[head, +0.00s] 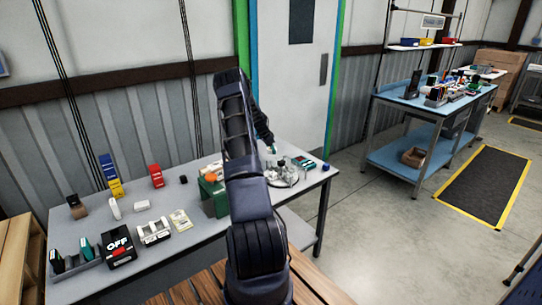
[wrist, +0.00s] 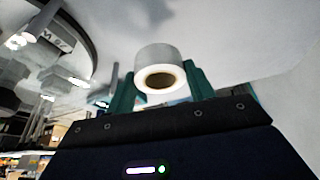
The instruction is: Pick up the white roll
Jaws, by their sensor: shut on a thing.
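The white roll (wrist: 162,54) is a short white cylinder with a brown core, seen in the wrist view between the two green fingers of my gripper (wrist: 160,78). My gripper is shut on it, one finger on each side. In the head view my gripper (head: 272,149) points down over the right end of the grey table (head: 185,246), by a round tray (head: 291,184) of small items. I cannot pick out the roll in the head view, and whether it touches the table is unclear.
A green box (head: 213,197) with an orange thing on top stands left of my arm. A red bin (head: 156,176), a black OFF box (head: 118,249) and other small items fill the table's left part. The round tray also shows in the wrist view (wrist: 92,38).

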